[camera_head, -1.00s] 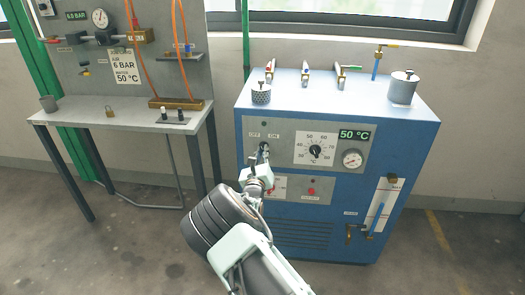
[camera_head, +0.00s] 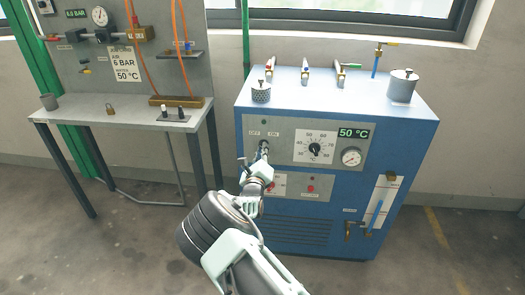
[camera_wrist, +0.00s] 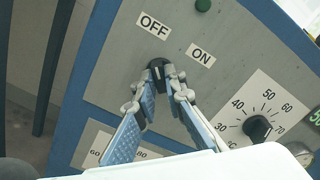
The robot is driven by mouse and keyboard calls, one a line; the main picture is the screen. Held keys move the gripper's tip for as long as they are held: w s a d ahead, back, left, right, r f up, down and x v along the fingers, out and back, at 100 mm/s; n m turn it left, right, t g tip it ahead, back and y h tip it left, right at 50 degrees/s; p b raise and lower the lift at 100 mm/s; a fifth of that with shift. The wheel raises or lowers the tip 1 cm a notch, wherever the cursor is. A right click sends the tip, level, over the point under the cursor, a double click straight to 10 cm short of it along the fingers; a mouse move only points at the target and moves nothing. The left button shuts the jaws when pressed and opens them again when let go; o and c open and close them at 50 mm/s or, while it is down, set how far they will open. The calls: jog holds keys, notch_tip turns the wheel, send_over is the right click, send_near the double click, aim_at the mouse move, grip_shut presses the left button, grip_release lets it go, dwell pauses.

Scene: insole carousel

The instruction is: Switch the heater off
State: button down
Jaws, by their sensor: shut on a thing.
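The heater is the blue cabinet (camera_head: 345,225) with a grey control panel. Its black rotary switch (camera_wrist: 156,63) sits below the OFF label (camera_wrist: 154,27) and the ON label (camera_wrist: 201,54). My gripper (camera_wrist: 163,82) is shut on this switch, one finger on each side of it. In the camera_head view my gripper (camera_head: 262,157) reaches the panel's left part, and the switch is mostly hidden there. The fingers cover part of the knob, so I cannot tell clearly which label it points to. A dark green lamp (camera_wrist: 203,5) is above the labels.
Right of the switch are a temperature dial (camera_head: 315,149), a green 50 °C display (camera_head: 353,134) and a round gauge (camera_head: 352,157). A red button (camera_head: 310,188) is below. A grey workbench (camera_head: 125,112) stands to the left. Bare floor lies in front.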

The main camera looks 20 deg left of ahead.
jog(key=c, duration=2)
grip_release()
jog(key=v, duration=1.2)
jog(key=shift+d, duration=0.1)
jog(key=shift+r, duration=0.1)
